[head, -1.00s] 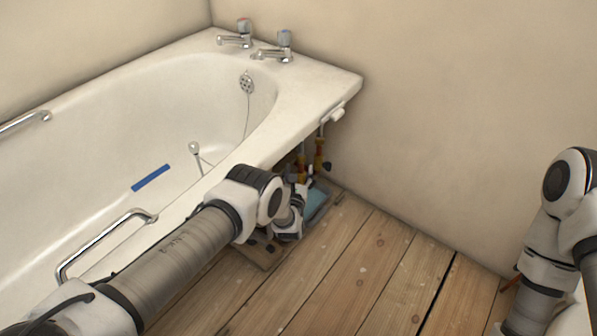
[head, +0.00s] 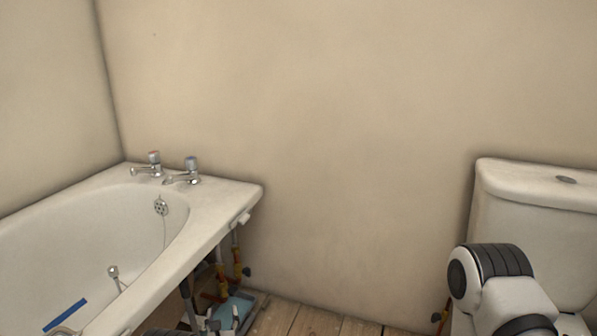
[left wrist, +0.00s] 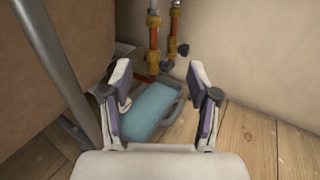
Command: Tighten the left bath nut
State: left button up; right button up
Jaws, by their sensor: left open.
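Two pipes with brass-coloured fittings stand under the tap end of the bath. In the left wrist view the left pipe's fitting (left wrist: 154,38) and the right pipe's fitting (left wrist: 174,38) are at the top, beyond my fingers. In the head view the fittings (head: 237,265) show below the bath rim. I cannot tell the nut itself apart from the rest of the fitting. My left gripper (left wrist: 158,70) is open and empty, short of the pipes and apart from them. My right gripper is not in view; only my right arm shows in the head view.
A blue-topped tray (left wrist: 148,102) lies on the floorboards (left wrist: 250,130) below the pipes. A grey metal leg (left wrist: 62,65) stands close left of my left gripper. The bath (head: 215,215) overhangs the pipes. A toilet cistern (head: 535,190) stands at the right.

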pick_arm(q)
jog(key=s+a+f+m+g+h, duration=0.15)
jog(key=s+f+m+g, duration=0.3)
jog(key=s+m, duration=0.55)
jog(key=s+a+f+m+g+h, duration=0.15)
jog(key=s+f+m+g, duration=0.3)
jog(key=s+m, duration=0.45)
jog(key=s+r+m+g, duration=0.35)
jog(key=s+m, duration=0.55)
jog(key=s, duration=0.5)
jog(key=s+r+m+g, duration=0.3)
jog(key=s+m+g, duration=0.2)
jog(key=s+m, duration=0.65)
jog(key=s+r+n+p, duration=0.1)
jog(key=s+r+p, duration=0.1)
jog(key=r+p, duration=1.5)
jog(key=s+r+p, duration=0.2)
jog(key=r+p, duration=1.6)
jog(key=shift+r+n+p, duration=0.3)
jog(key=shift+r+n, duration=0.05)
jog(key=shift+r, duration=0.05)
